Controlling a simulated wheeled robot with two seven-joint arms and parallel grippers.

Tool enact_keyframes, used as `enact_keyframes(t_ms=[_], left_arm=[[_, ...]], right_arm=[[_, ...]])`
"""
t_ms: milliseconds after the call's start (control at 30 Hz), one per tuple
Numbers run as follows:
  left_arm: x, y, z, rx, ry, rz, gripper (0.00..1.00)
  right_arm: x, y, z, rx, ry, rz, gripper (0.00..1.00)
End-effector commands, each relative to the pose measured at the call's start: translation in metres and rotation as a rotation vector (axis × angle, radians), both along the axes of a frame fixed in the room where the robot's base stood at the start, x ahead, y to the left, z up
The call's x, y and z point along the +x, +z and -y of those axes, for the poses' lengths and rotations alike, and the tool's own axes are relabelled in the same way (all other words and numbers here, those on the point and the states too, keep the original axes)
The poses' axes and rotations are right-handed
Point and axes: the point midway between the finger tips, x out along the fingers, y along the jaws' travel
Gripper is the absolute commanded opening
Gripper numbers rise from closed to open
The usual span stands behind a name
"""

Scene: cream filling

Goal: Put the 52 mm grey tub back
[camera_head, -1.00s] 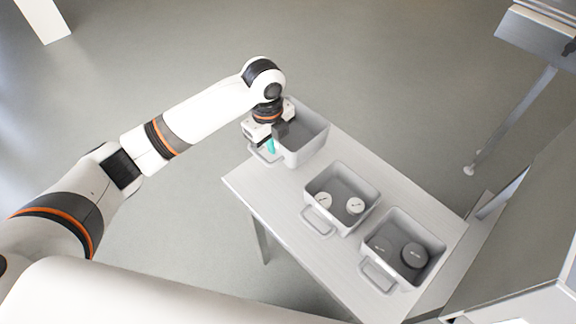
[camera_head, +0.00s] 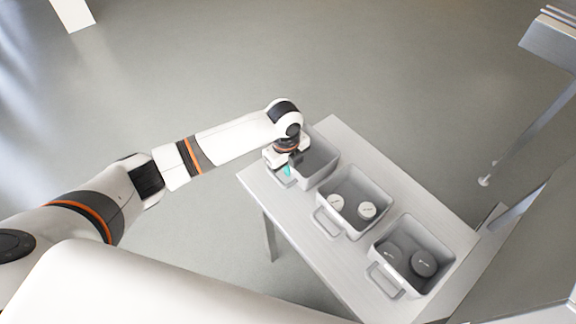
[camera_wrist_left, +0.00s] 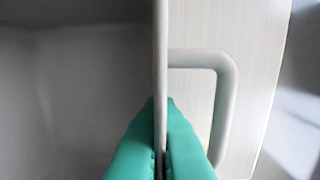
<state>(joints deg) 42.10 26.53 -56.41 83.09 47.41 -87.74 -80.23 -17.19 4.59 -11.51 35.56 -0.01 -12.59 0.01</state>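A grey tub (camera_head: 322,158) is at the far left end of the table, upright; I cannot read a size on it. My left gripper (camera_head: 287,171) is over its near left side, by the handle. In the left wrist view the teal fingers (camera_wrist_left: 161,115) stand on both sides of the tub's thin wall (camera_wrist_left: 161,50), pressed on it, with the handle (camera_wrist_left: 228,95) to the right. The tub's visible inside looks empty; part is hidden by my wrist. It looks to be at table level, though I cannot tell whether it touches. My right gripper is out of view.
On the table (camera_head: 300,240), a middle grey bin (camera_head: 368,184) holds white round pieces and a nearer bin (camera_head: 432,238) holds dark ones. The middle bin is close beside the tub. A metal frame (camera_head: 535,120) stands at the right.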

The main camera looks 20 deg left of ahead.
Motion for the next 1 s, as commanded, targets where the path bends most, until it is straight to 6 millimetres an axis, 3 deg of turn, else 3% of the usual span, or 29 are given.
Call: enact_keyframes(t_ms=[67,200,567,667,1000], left_arm=[[0.0,-0.002,0.0,0.0,0.0,0.0,0.0],[0.0,-0.002,0.0,0.0,0.0,0.0,0.24],[0.0,0.003,0.0,0.0,0.0,0.0,0.25],[0.0,0.014,-0.001,-0.002,0.0,0.002,0.25],[-0.003,0.086,-0.003,-0.001,-0.001,0.004,0.25]], right_arm=[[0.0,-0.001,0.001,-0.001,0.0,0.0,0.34],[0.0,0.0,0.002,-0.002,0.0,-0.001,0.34],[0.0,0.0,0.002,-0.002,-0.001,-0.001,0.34],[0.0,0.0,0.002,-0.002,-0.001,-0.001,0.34],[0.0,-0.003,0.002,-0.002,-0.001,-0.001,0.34]])
